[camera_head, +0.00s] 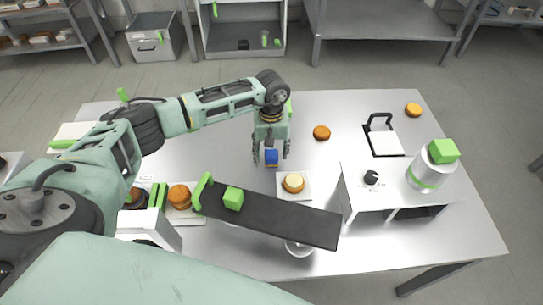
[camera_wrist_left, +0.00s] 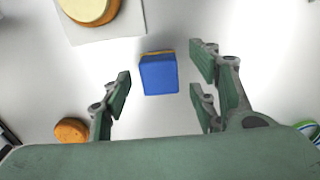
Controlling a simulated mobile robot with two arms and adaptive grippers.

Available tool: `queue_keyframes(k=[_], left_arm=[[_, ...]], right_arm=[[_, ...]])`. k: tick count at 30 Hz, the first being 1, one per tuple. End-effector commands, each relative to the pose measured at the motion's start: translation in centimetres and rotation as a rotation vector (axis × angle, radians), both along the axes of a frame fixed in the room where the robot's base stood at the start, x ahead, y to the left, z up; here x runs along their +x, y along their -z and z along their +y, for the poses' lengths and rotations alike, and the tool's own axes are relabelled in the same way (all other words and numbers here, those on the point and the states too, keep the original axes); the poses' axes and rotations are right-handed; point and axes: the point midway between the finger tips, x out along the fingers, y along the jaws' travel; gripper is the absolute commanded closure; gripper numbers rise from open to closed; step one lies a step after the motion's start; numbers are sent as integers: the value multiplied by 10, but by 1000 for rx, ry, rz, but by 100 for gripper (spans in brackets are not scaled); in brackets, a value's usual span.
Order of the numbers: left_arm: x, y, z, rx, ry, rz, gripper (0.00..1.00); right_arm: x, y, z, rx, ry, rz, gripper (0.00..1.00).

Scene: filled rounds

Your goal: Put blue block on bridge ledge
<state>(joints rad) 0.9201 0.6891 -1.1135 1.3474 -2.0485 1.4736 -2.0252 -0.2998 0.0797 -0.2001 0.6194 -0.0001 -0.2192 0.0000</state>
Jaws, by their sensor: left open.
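The blue block (camera_head: 271,157) is between the fingertips of my left gripper (camera_head: 271,160), over the middle of the steel table. In the left wrist view the blue block (camera_wrist_left: 159,74) sits between the open fingers (camera_wrist_left: 160,84), with clear gaps on both sides. A thin orange-brown strip shows along its upper edge. A long dark board (camera_head: 275,214), which looks like the bridge ledge, spans the near side of the table. A green cube (camera_head: 233,198) stands on its left part. My right gripper is not in view.
A cream-topped round (camera_head: 293,182) on a white mat lies between the gripper and the board. A brown round (camera_head: 321,132) is right of the gripper.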

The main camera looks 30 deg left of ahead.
Motion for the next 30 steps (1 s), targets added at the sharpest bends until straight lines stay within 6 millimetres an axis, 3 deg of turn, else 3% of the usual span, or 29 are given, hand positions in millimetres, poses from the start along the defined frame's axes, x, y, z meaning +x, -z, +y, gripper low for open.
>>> queue_keyframes(k=[4,11,30], left_arm=[[0,14,-1,-1,1,0,45],[0,15,-1,-1,2,-2,45],[0,15,-1,0,1,-1,99]], right_arm=[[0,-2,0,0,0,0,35],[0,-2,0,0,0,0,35],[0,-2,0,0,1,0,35]])
